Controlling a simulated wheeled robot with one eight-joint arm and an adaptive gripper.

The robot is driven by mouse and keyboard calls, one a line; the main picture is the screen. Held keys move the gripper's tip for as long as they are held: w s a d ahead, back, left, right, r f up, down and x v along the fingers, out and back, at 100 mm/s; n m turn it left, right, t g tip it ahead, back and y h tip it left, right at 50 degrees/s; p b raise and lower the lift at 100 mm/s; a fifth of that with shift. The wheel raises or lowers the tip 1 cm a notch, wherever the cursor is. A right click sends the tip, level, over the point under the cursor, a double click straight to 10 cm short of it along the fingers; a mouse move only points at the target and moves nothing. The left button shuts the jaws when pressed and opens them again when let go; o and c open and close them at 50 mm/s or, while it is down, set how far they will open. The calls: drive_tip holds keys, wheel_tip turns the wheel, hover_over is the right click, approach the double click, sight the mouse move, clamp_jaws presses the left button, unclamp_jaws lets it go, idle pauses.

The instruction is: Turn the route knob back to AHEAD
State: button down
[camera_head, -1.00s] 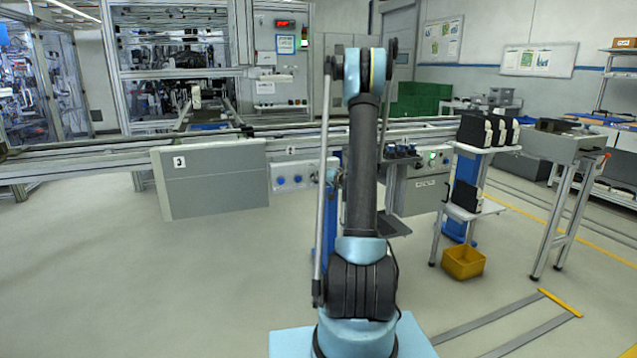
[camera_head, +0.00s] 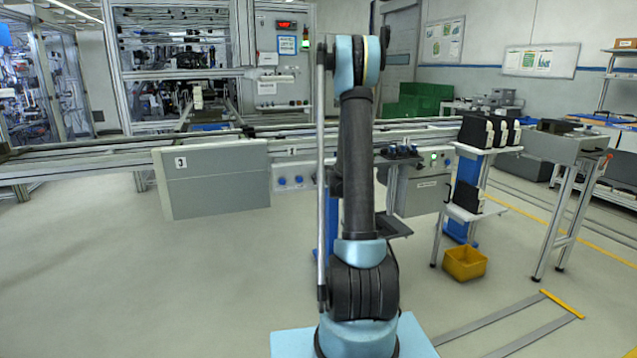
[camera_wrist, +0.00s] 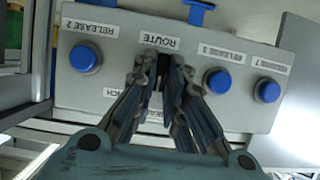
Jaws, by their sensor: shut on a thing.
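The grey control panel (camera_wrist: 120,45) fills the middle of the wrist view, its lettering upside down. My gripper (camera_wrist: 161,66) is shut on the route knob, right at the ROUTE label (camera_wrist: 160,40). The fingers cover the knob almost fully, so its pointer direction cannot be read. A label ending in "CH" (camera_wrist: 109,93) shows partly beside the left finger; other position marks are hidden. In the head view the panel (camera_head: 293,176) is on the front of the conveyor, left of my arm. My gripper is hidden behind the arm there.
Blue push buttons flank the knob: RELEASE 2 (camera_wrist: 85,58) on the left, RELEASE 3 (camera_wrist: 218,80) and another (camera_wrist: 267,90) on the right. A large grey plate (camera_head: 215,180) hangs left of the panel. A stand with black parts (camera_head: 463,190) and a yellow bin (camera_head: 465,263) are right.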

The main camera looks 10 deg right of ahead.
idle(0.4)
drive_tip(key=c, duration=1.6)
unclamp_jaws()
drive_tip(key=shift+c, duration=0.2)
drive_tip(key=v, duration=1.2)
drive_tip(key=shift+a, duration=0.2)
drive_tip(key=shift+f, duration=0.15)
